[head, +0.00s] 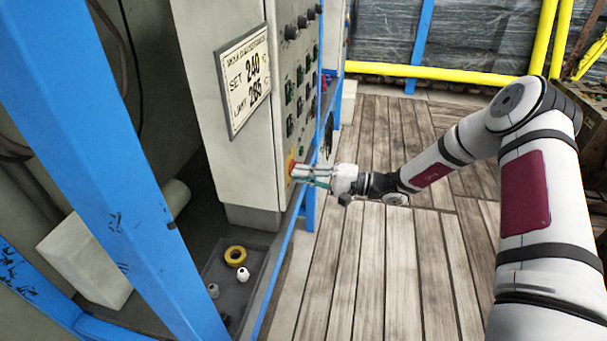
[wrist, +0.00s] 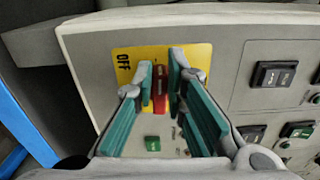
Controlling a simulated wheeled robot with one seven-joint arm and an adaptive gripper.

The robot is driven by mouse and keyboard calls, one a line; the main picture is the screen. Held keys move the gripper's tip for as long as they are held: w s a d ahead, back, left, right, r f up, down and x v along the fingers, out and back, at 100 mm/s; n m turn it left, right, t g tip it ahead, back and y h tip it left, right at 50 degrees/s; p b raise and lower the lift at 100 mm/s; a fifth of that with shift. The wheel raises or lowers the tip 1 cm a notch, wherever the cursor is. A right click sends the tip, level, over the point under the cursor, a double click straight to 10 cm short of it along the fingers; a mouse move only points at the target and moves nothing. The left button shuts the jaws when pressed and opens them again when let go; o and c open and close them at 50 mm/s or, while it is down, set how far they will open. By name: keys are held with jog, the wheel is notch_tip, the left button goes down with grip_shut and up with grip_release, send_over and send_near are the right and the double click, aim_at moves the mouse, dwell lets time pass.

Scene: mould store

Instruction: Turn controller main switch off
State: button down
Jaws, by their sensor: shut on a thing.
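The controller main switch is a red handle (wrist: 160,92) on a yellow plate (wrist: 124,62) at the edge of the grey control panel (wrist: 90,50). In the wrist view the handle stands upright in the picture. The word OFF, turned sideways, is on the plate to its left; any other marking is hidden by my fingers. My gripper (wrist: 159,80) has its two teal-padded fingers on either side of the handle and is shut on it. In the head view my gripper (head: 301,173) reaches the cabinet's lower front from the right, where the yellow plate (head: 290,162) shows only in part.
Dark buttons (wrist: 274,74) sit right of the switch. A sign (head: 245,80) hangs on the cabinet side. Blue frame posts (head: 110,150) stand at left. A grey tray (head: 255,270) with a yellow ring (head: 235,254) is low down. The plank floor (head: 370,270) is clear.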

jog(key=shift+f+n, duration=0.15)
jog(key=shift+n, duration=0.25)
jog(key=c, duration=1.6)
grip_release()
jog(key=shift+d, duration=0.15)
jog(key=v, duration=1.2)
jog(key=shift+s, duration=0.1)
